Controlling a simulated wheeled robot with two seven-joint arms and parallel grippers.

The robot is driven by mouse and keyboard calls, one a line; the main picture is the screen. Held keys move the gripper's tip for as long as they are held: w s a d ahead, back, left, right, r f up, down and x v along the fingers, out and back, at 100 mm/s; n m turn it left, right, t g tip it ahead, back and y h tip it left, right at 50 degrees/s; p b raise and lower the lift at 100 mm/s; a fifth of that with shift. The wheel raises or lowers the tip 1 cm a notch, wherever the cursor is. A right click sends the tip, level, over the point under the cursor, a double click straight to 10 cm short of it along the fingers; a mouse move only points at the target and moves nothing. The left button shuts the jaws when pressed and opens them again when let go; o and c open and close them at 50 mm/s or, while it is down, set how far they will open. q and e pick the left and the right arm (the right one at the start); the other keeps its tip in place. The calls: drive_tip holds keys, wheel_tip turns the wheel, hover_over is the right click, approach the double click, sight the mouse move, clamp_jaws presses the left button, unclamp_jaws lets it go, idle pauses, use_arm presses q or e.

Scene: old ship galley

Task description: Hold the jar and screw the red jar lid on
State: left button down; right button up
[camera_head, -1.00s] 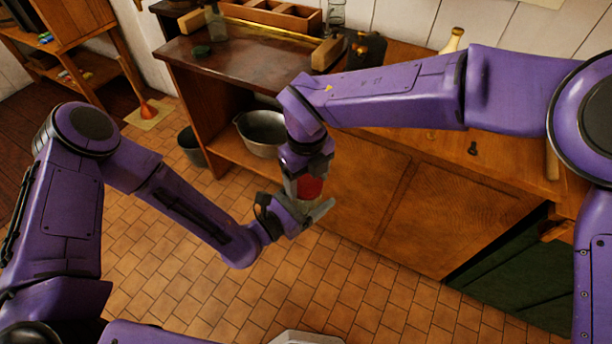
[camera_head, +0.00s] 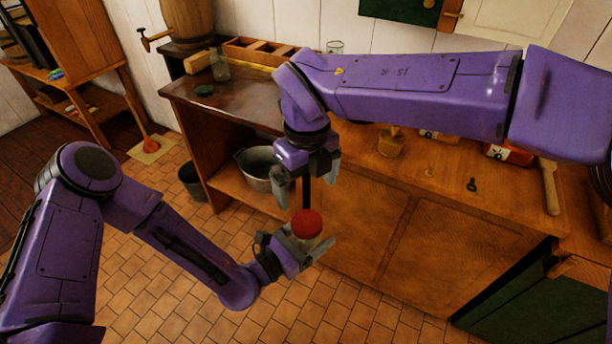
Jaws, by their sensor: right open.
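The red jar lid (camera_head: 307,223) sits on top of the jar, which is mostly hidden by my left gripper and the lid. Whether the lid is screwed tight cannot be told. My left gripper (camera_head: 304,246) is closed around the jar and holds it in the air in front of the wooden counter. My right gripper (camera_head: 307,186) is open and empty, pointing down just above the lid, with its fingers apart and clear of it.
The wooden counter (camera_head: 440,185) behind carries a yellowish jar (camera_head: 390,143), a red container (camera_head: 508,153) and a wooden tool (camera_head: 550,188). A metal pot (camera_head: 257,165) stands on the lower shelf.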

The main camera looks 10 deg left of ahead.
drive_tip(key=shift+r, duration=1)
drive_tip(key=shift+f, duration=0.1)
use_arm(q)
drive_tip(key=shift+w, duration=0.1)
use_arm(e)
drive_tip(key=w+d+f+n+t+h, duration=0.1)
drive_tip(key=d+f+n+t+h, duration=0.2)
drive_tip(key=d+f, duration=0.9)
drive_tip(key=w+d+f+n+t+h, duration=0.15)
drive_tip(key=d+f+n+h, duration=0.3)
drive_tip(key=d+f, duration=0.75)
drive_tip(key=s+d+f+n+t+y, duration=0.1)
drive_tip(key=s+d+f+n, duration=0.7)
drive_tip(key=s+d+f, duration=0.3)
drive_tip(key=s+f+n+g+y, duration=0.1)
drive_tip(key=s+f+n, duration=0.1)
drive_tip(key=s, duration=0.5)
drive_tip(key=s+d+f+n+g+y, duration=0.1)
drive_tip(key=s+f+n+y, duration=0.1)
drive_tip(key=s, duration=0.5)
drive_tip(key=shift+s+d+n, duration=0.25)
drive_tip(key=shift+s+n, duration=0.1)
drive_tip(key=shift+n, duration=0.1)
